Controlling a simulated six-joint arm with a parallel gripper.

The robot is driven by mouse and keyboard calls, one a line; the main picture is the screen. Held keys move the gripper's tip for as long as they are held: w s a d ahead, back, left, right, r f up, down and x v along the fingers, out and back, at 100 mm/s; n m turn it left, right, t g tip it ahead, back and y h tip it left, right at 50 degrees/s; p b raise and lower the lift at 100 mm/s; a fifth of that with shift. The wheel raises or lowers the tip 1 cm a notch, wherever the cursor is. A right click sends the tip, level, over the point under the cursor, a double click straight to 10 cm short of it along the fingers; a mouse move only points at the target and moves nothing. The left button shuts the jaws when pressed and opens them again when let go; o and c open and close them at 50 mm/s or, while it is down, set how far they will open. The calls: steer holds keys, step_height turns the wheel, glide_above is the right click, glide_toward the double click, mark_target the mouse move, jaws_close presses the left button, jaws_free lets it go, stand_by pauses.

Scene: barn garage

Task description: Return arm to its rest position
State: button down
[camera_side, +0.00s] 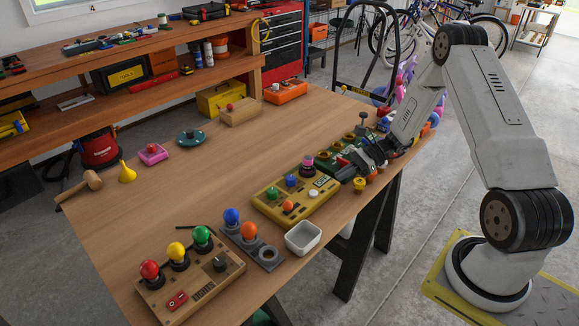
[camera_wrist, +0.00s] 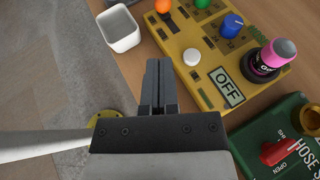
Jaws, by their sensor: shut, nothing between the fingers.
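My gripper (camera_wrist: 159,84) is shut and empty in the wrist view, its two fingers together. In the side view my gripper (camera_side: 342,168) is low over the near right part of the wooden table, by the yellow panel (camera_side: 268,203) and the green panel (camera_side: 318,167). In the wrist view the fingers point toward the gap between the yellow panel (camera_wrist: 210,100) and the table's edge. The yellow panel carries coloured knobs and a display reading OFF (camera_wrist: 226,88). I cannot tell whether the fingers touch anything.
A white square bowl (camera_side: 304,238) stands at the table's near edge. A wooden box with red, yellow and green knobs (camera_side: 190,277) and a grey plate with blue and orange knobs (camera_side: 253,247) are to the left. The table's middle is clear.

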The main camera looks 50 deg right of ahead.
steer(key=s+a+r+n+g+h, duration=0.1)
steer(key=s+a+r+n+h, duration=0.4)
steer(key=n, duration=0.6)
steer(key=s+a+r+n+g+h, duration=0.2)
steer(key=s+a+r+n+h, duration=0.3)
steer(key=a+n, duration=0.5)
steer(key=shift+s+a+r+n+h, duration=0.2)
steer(key=shift+s+n+h, duration=0.15)
steer(key=shift+n+h, duration=0.7)
